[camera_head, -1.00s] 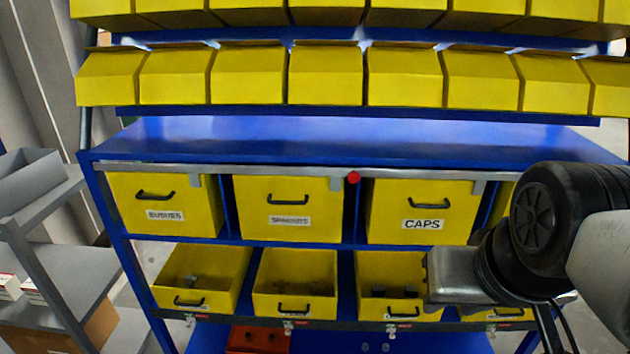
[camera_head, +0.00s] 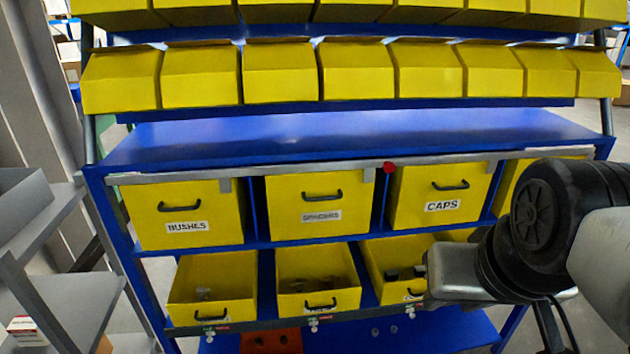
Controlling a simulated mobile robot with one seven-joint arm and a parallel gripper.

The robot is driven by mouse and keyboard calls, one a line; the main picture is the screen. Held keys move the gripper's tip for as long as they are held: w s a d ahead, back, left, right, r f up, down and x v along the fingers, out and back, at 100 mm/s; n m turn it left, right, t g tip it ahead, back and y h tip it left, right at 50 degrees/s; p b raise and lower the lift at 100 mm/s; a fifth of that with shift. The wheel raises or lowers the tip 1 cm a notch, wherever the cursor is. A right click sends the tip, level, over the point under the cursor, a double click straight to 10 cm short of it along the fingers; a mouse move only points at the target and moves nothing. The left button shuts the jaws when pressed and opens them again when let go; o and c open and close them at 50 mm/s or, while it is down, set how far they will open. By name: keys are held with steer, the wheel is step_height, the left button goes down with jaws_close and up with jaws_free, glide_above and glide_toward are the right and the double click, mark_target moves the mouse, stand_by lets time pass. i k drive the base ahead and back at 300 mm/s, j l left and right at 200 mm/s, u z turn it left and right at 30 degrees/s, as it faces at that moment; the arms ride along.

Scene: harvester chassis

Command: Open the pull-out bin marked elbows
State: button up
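No label reading elbows shows. The labelled yellow pull-out bins read BUSHES (camera_head: 200,205), SPACERS (camera_head: 318,190) and CAPS (camera_head: 437,185), and all three are shut. A fourth yellow bin (camera_head: 516,183) stands right of CAPS; its front and any label are mostly hidden by my arm. My gripper (camera_head: 455,277), a silver metal block at the end of the dark arm, shows at lower right in front of the rack. Its fingers cannot be made out, and it appears empty and apart from the bin handles.
Open yellow bins (camera_head: 212,290) with small parts sit on the lower blue shelf. Above is an empty blue worktop (camera_head: 340,135), with rows of small yellow bins (camera_head: 355,75) higher up. A red button (camera_head: 389,167) sits on the front rail. A grey shelf unit (camera_head: 75,300) stands at left.

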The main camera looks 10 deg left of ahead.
mark_target(231, 278)
steer(key=k+j, duration=0.1)
steer(key=j, duration=0.25)
steer(key=k+j, duration=0.1)
steer(key=j, duration=0.3)
steer(key=k+j, duration=0.1)
steer(key=j, duration=0.25)
steer(key=u, duration=0.9)
steer(key=i+l+u, duration=0.1)
steer(key=l, duration=0.35)
steer(key=i+l+u, duration=0.15)
steer(key=l, duration=0.3)
